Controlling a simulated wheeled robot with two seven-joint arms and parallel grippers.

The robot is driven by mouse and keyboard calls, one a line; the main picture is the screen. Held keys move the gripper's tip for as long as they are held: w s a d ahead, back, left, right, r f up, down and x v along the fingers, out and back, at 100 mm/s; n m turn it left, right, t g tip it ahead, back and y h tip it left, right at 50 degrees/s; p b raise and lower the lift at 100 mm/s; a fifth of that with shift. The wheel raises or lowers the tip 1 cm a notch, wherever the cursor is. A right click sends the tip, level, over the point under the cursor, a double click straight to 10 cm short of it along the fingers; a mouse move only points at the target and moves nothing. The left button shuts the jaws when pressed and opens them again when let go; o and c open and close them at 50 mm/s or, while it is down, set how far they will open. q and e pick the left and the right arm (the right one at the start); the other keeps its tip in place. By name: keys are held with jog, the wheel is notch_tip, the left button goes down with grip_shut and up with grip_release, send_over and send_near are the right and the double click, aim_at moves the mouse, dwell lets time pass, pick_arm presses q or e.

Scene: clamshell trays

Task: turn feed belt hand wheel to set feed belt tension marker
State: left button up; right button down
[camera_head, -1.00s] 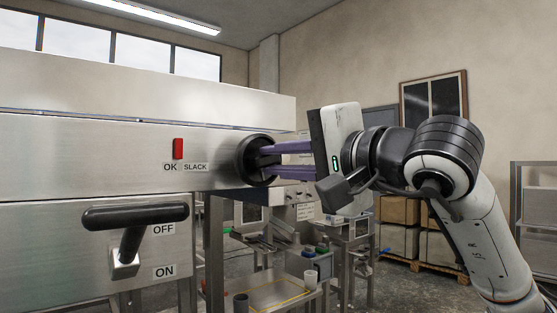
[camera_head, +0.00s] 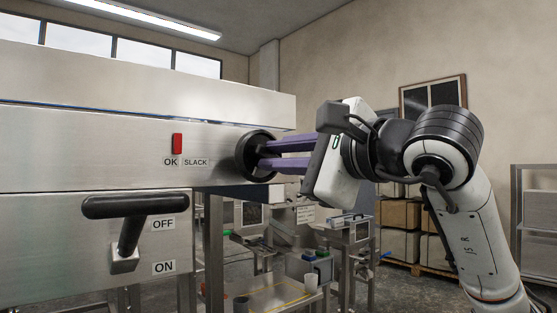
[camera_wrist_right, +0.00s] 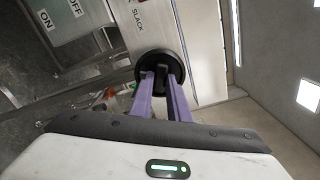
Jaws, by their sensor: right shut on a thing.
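The feed belt hand wheel (camera_head: 257,155) is a black round wheel on the right end of the steel machine front. It also shows in the right wrist view (camera_wrist_right: 160,60). My right gripper (camera_head: 268,157) has purple fingers that reach into the wheel and are shut on its inner part, which the fingers and rim partly hide. The red tension marker (camera_head: 177,144) stands above the OK label (camera_head: 170,162), left of the SLACK label (camera_head: 196,162). My left gripper is not in view.
Steel stands and a work table (camera_head: 272,296) with cups are below and behind the wheel. Boxes on a pallet (camera_head: 400,230) stand farther back.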

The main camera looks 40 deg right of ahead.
pick_arm(q)
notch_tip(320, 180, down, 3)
jog(key=b, duration=0.4)
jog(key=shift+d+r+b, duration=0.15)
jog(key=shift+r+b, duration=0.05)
jog(key=shift+b, duration=0.1)
pick_arm(e)
jog(key=m, duration=2.1)
jog(key=shift+a+m, duration=0.15)
jog(key=shift+m, duration=0.25)
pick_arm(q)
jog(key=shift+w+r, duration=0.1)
pick_arm(e)
jog(key=c, duration=1.7)
grip_release()
jog(key=shift+s, duration=0.1)
jog(key=s, duration=0.6)
jog(key=s+d, duration=0.1)
jog(key=s, duration=0.3)
